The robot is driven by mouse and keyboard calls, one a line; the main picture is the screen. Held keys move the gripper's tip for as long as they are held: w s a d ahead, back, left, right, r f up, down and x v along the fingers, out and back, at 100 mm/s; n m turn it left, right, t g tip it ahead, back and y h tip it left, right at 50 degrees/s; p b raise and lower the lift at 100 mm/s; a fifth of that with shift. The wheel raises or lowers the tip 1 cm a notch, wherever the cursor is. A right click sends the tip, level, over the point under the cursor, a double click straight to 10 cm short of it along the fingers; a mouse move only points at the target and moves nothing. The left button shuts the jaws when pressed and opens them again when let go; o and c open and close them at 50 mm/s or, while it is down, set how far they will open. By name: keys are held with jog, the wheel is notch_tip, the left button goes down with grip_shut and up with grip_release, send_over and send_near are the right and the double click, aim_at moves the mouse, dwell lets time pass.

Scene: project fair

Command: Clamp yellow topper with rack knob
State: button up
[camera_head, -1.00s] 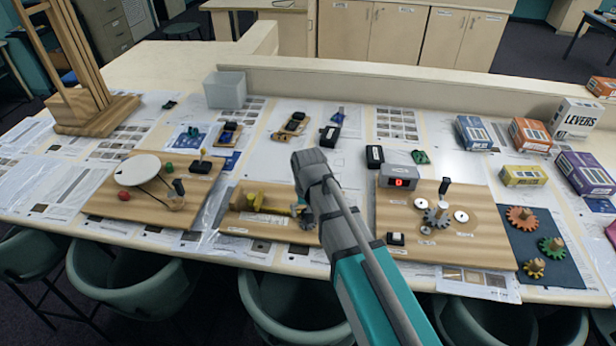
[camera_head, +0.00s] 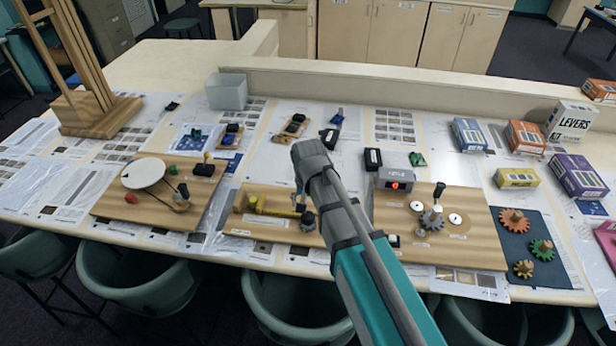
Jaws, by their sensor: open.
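The middle wooden board (camera_head: 262,228) lies near the table's front edge. On its left part is a yellow piece (camera_head: 252,204), which appears to be the topper, with a yellow bar reaching right from it. A dark knob (camera_head: 308,220) stands at the bar's right end, partly beside my arm. My gripper (camera_head: 299,198) is open above the right part of this board, close to the knob. My wrist hides part of the gripper and the board's right end. I cannot tell whether the fingers touch anything.
A board with a white disc (camera_head: 144,172) lies to the left. A board with gears and a grey display box (camera_head: 395,179) lies to the right. Small parts and papers cover the table behind. A low ledge (camera_head: 420,88) runs along the back.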

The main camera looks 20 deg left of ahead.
aim_at(309, 216)
notch_tip(309, 216, up, 8)
jog(key=p, duration=0.7)
jog(key=shift+r+p, duration=0.15)
jog(key=shift+p, duration=0.25)
dwell(0.4)
jog(key=s+d+f+b, duration=0.1)
jog(key=d+f+b, duration=0.2)
jog(key=d, duration=0.8)
jog(key=s+d+f+m+b, duration=0.1)
jog(key=d+f+b, duration=0.1)
jog(key=d, duration=0.9)
jog(key=s+d+f+b, duration=0.1)
jog(key=d+f+b, duration=0.2)
jog(key=d, duration=0.8)
jog(key=shift+d+f+m+b, duration=0.3)
jog(key=shift+d+b, duration=0.05)
